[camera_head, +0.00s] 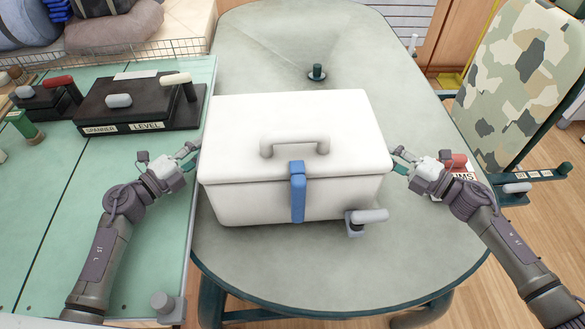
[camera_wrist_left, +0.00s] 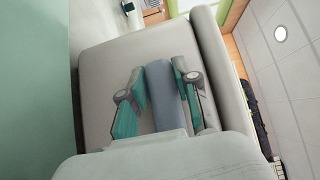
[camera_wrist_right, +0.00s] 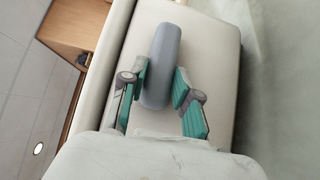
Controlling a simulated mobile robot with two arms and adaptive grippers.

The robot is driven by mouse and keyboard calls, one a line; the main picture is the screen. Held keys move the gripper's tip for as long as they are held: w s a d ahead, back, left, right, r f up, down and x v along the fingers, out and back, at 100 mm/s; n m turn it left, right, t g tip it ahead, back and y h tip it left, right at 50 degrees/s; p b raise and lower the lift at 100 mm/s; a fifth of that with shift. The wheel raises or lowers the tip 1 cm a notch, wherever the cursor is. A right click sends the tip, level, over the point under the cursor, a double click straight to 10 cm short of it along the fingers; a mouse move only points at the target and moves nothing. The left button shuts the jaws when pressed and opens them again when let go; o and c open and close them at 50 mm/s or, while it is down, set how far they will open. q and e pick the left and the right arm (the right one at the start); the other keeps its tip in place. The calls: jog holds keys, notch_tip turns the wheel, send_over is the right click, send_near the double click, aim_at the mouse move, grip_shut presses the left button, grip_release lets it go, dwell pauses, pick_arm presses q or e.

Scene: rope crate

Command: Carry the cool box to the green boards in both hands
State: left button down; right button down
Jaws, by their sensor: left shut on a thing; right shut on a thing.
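The white cool box (camera_head: 285,190) is above the middle of the grey-green oval table, upright, lid shut, with a blue strap (camera_head: 298,190) down its front. I cannot tell whether its base touches the tabletop. My left gripper (camera_head: 192,155) is shut on its left side handle, a grey bar (camera_wrist_left: 165,95) between the fingers in the left wrist view. My right gripper (camera_head: 400,160) is shut on its right side handle (camera_wrist_right: 160,65), seen in the right wrist view. The green boards (camera_head: 45,215) lie at the left, close beside the box.
The oval table (camera_head: 270,40) is clear behind the box except for a small dark green peg (camera_head: 317,72). A black case labelled "LEVEL" (camera_head: 140,105) stands on the far boards; their front is mostly bare. A camouflage-patterned seat (camera_head: 525,75) stands at the right.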

pick_arm(q)
jog(key=shift+w+r+p, duration=0.15)
jog(key=shift+r+p, duration=0.25)
jog(key=shift+r, duration=0.05)
notch_tip(320, 180, up, 4)
jog(key=p, duration=0.4)
jog(key=shift+r, duration=0.25)
dwell(0.7)
